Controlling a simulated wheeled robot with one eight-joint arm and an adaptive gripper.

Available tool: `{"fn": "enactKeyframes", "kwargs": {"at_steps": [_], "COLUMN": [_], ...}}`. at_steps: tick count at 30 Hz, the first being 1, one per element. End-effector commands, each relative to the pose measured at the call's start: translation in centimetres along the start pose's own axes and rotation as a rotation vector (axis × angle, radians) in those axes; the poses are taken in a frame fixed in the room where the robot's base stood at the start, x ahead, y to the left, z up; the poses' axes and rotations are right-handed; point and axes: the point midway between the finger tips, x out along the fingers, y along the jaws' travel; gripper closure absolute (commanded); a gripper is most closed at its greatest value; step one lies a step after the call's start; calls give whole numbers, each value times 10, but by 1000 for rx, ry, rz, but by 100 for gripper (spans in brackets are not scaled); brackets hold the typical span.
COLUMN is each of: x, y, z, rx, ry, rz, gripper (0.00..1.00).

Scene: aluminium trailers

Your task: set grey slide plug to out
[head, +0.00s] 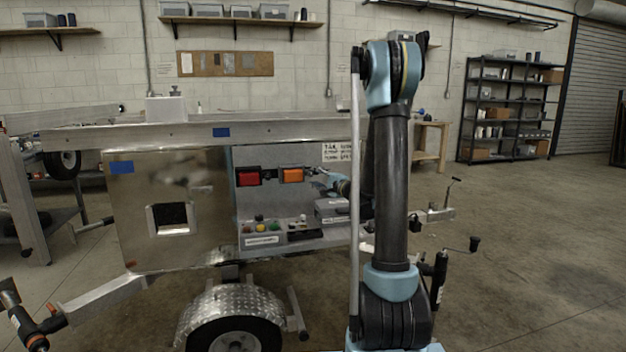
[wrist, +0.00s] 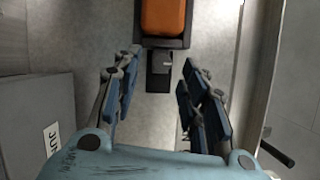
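A small dark grey block (wrist: 159,80), which looks like the grey slide plug, sticks out from the black mount below an orange block (wrist: 163,17) in the wrist view. I cannot tell its slide position. My gripper (wrist: 161,62) is open, its blue-padded fingers on either side of the grey block, with gaps visible on both sides. Nothing is held. In the head view, the orange block (head: 292,175) is on the trailer's side panel, and my gripper (head: 325,180) is just right of it, small and partly hidden by my arm. The plug is not discernible there.
A red block (head: 248,176) sits left of the orange one. Below are a button box (head: 262,240) and a grey labelled box (head: 331,208), whose lid (wrist: 38,120) shows left of my gripper in the wrist view. A panel edge (wrist: 258,70) runs along the right.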

Motion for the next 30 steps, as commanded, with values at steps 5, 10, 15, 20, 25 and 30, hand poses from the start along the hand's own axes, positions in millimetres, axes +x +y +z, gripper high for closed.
{"fn": "enactKeyframes", "kwargs": {"at_steps": [5, 10, 15, 20, 25, 30], "x": [22, 31, 32, 32, 32, 32], "y": [0, 0, 0, 0, 0, 0], "z": [0, 0, 0, 0, 0, 1], "rx": [0, 0, 0, 0, 0, -1], "ry": [-1, 0, 1, 1, 0, 0], "rz": [0, 0, 0, 0, 0, 1], "gripper": [61, 61, 61, 67, 100, 100]}}
